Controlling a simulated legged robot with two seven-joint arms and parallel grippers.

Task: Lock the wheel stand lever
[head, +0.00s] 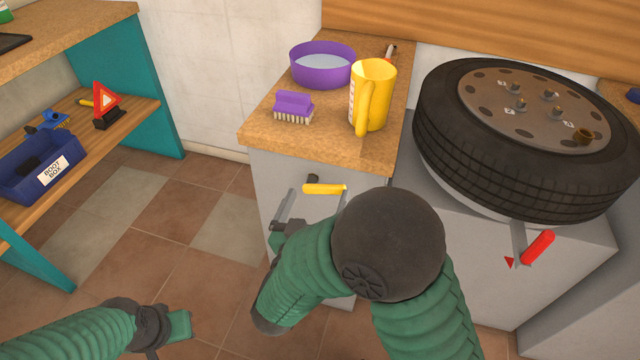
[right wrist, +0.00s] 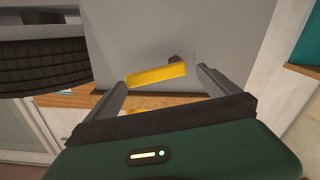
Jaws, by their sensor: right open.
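A red lever (head: 538,247) is on the front of the grey wheel stand (head: 470,245), beside a small red triangle mark. It slants up to the right. A yellow lever (head: 324,189) is on the grey front below the wooden counter; it also shows in the right wrist view (right wrist: 157,75). My right gripper (head: 312,200) is open around the yellow lever's area, with one finger towards each end of it in the right wrist view. Contact cannot be told. My left gripper (head: 178,326) is low over the floor at the lower left, away from both levers; its fingers are not clear.
A wheel with a black tire (head: 520,165) lies flat on the stand. On the counter (head: 300,140) are a purple basin (head: 322,70), a purple brush (head: 293,106) and a yellow jug (head: 372,95). A shelf with a blue box (head: 40,170) stands left. The tiled floor between is clear.

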